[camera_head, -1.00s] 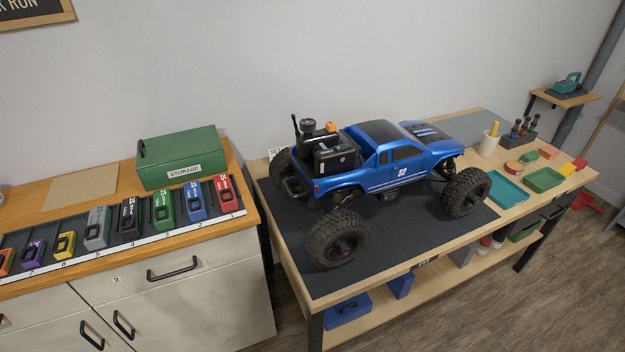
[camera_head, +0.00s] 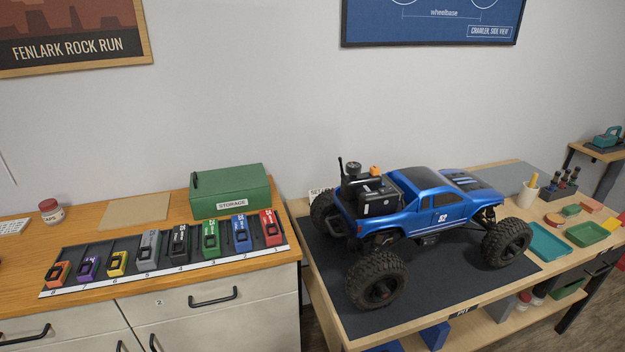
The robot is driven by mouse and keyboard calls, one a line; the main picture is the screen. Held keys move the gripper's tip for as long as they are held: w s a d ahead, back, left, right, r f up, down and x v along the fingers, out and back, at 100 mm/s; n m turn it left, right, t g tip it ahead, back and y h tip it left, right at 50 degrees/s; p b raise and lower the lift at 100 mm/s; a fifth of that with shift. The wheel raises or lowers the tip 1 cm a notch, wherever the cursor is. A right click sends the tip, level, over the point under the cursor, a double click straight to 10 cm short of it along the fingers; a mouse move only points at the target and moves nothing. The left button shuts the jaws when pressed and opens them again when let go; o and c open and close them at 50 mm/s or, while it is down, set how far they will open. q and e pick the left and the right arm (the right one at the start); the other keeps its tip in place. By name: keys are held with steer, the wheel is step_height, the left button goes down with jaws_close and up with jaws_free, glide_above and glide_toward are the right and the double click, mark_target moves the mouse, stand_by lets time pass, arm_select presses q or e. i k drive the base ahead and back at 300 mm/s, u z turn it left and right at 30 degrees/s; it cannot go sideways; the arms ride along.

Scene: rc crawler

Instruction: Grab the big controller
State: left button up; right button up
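A black controller-like unit (camera_head: 378,200) with a thin antenna, a round knob on top and an orange part sits in the rear bed of the blue crawler truck (camera_head: 432,212). I cannot tell for certain whether it is the big controller. The truck stands on a dark mat (camera_head: 440,283) on the right workbench. Neither of my grippers is in view.
A wooden cabinet (camera_head: 240,310) at left carries a numbered rack (camera_head: 75,255) of several coloured packs and a green STORAGE box (camera_head: 232,190). Right of the truck are a cup (camera_head: 528,195), a teal tray (camera_head: 548,242) and a green tray (camera_head: 588,234).

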mark_target(365, 186)
steer(key=u, duration=0.2)
steer(key=i, duration=0.95)
steer(key=z, duration=0.25)
